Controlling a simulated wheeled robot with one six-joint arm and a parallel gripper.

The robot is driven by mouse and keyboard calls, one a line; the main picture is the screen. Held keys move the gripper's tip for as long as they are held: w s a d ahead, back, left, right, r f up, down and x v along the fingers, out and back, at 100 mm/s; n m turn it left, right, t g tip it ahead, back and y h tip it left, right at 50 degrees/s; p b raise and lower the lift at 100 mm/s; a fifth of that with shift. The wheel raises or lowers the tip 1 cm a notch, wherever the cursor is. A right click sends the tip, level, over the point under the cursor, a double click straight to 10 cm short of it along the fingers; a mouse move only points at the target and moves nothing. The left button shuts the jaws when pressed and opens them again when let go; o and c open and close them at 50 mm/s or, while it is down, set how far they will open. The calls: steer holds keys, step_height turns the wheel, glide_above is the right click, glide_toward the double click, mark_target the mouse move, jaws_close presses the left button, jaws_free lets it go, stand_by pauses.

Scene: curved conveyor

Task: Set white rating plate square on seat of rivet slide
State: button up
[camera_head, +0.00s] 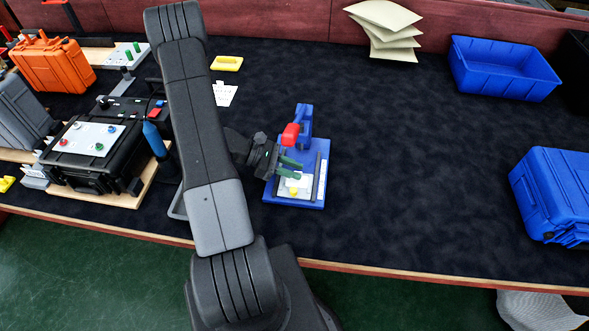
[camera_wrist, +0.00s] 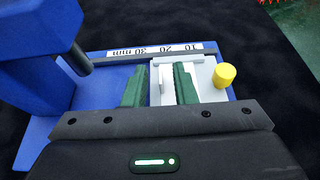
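The rivet slide is a blue fixture (camera_head: 313,152) with a red handle (camera_head: 290,135), standing on the dark mat. In the wrist view its blue base (camera_wrist: 100,60) carries a millimetre scale strip (camera_wrist: 152,50) and a yellow knob (camera_wrist: 226,75). A white flat piece (camera_wrist: 207,68) lies on the slide beside the knob; I cannot tell how much of it is the rating plate and how much the seat. My gripper (camera_head: 289,168) is low over the slide. Its green fingers (camera_wrist: 160,86) are apart, one over the white piece, one to its left. Their tips partly hide it.
A white card (camera_head: 224,93) and a yellow piece (camera_head: 227,63) lie behind on the mat. Black and orange cases (camera_head: 60,65) crowd the left. A blue bin (camera_head: 503,68) and a blue case (camera_head: 555,195) stand at the right. The mat right of the slide is clear.

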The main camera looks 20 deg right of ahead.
steer(key=p+v, duration=0.2)
steer(key=v, duration=0.9)
steer(key=shift+a+r, duration=0.15)
steer(key=b+x, duration=0.2)
steer(key=x, duration=1)
step_height(320, 180, up, 5)
steer(key=shift+r+p, duration=0.1)
steer(key=shift+p, duration=1.15)
steer(key=shift+r+p, duration=0.35)
steer(key=shift+r, duration=0.4)
steer(key=shift+w, duration=0.1)
